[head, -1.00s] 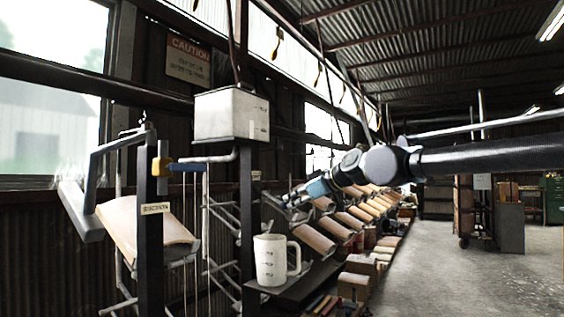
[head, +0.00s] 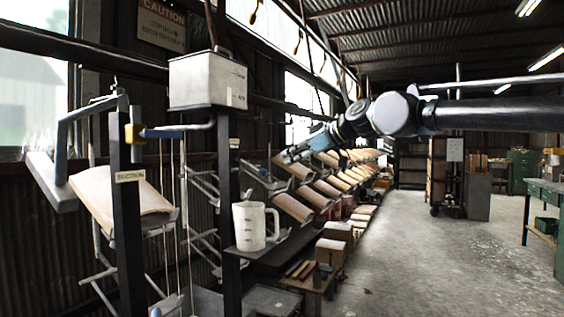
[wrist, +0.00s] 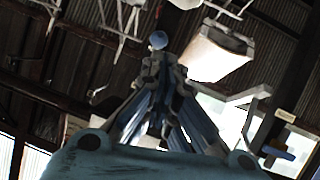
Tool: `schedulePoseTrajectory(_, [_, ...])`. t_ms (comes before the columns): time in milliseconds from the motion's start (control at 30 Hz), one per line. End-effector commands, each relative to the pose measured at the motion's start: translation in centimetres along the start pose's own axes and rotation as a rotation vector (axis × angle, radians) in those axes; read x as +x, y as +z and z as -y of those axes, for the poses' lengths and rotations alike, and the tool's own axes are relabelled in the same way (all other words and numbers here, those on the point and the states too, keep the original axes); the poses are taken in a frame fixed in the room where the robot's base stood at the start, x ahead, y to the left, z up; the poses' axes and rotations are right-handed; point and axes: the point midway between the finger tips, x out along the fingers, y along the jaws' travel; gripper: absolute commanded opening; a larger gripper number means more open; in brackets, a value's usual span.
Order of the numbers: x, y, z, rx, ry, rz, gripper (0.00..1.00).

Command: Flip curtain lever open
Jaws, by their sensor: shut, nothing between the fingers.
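A blue handle (head: 160,134) with a yellow end sits level beside a dark labelled post (head: 127,215) at the left of the head view. It looks like the curtain lever, and a grey pipe runs from it toward a metal tank (head: 207,80). A blue bar (wrist: 277,152) at the lower right of the wrist view may be the same lever. My gripper (head: 288,157) is shut and empty, well to the right of the lever and not touching it. In the wrist view my gripper (wrist: 158,42) has its fingertips together.
A white jug (head: 250,226) stands on a dark shelf (head: 270,255) below my gripper. Several curved panels (head: 325,188) hang in a row behind. The concrete floor (head: 440,260) is clear at right.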

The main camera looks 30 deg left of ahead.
Motion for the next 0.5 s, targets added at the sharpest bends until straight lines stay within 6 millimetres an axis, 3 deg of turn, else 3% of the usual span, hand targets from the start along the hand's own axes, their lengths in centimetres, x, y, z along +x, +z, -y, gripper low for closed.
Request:
schedulePoseTrajectory(200, [-2.9,0.8,0.1,0.002,0.001,0.000,0.00])
schedulePoseTrajectory(500, [-4.3,1.2,0.2,0.000,0.001,0.000,0.00])
